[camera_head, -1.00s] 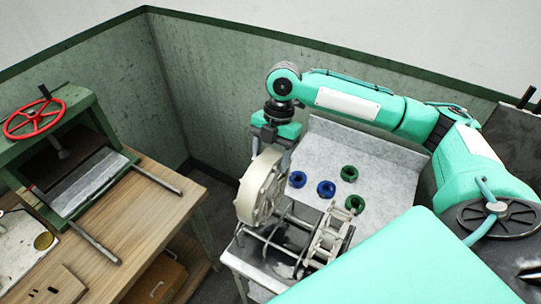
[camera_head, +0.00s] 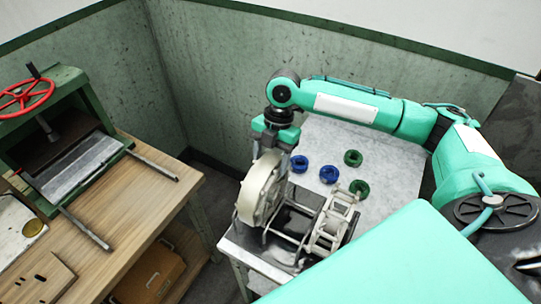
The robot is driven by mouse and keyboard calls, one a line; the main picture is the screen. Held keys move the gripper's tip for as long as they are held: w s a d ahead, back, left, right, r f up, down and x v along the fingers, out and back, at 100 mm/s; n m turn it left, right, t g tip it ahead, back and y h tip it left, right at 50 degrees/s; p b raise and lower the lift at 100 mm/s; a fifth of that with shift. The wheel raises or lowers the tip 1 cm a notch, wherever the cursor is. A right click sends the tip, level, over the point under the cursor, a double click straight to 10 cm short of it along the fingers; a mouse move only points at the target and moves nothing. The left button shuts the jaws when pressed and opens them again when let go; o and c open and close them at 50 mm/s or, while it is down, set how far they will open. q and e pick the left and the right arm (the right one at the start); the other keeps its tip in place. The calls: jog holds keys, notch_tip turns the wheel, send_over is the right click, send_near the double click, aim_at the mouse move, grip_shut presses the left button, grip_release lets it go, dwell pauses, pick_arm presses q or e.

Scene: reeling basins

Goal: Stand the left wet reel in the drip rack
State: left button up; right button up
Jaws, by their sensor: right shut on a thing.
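My right gripper (camera_head: 277,150) points down and is shut on the upper rim of a cream, wheel-like reel (camera_head: 258,196). The reel is upright, at the left end of a small metal stand. A second, open-framed pale reel (camera_head: 331,224) stands at the right on the same stand. Thin metal rods of what looks like the drip rack (camera_head: 284,236) run between the two reels. The held reel's lower edge overlaps the left end of the rack; I cannot tell whether it rests there. My left gripper is not in view.
A grey table (camera_head: 390,165) behind holds two blue rings (camera_head: 329,174) and two green rings (camera_head: 353,158). At left, a wooden bench (camera_head: 140,200) carries a green press with a red handwheel (camera_head: 22,97). A dark floor gap separates bench and stand.

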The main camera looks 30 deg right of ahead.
jog(key=o, duration=1.2)
jog(key=shift+c, duration=0.2)
jog(key=b+v, duration=0.2)
jog(key=v, duration=1.1)
jog(key=shift+r+b, duration=0.35)
jog(key=shift+r, duration=0.1)
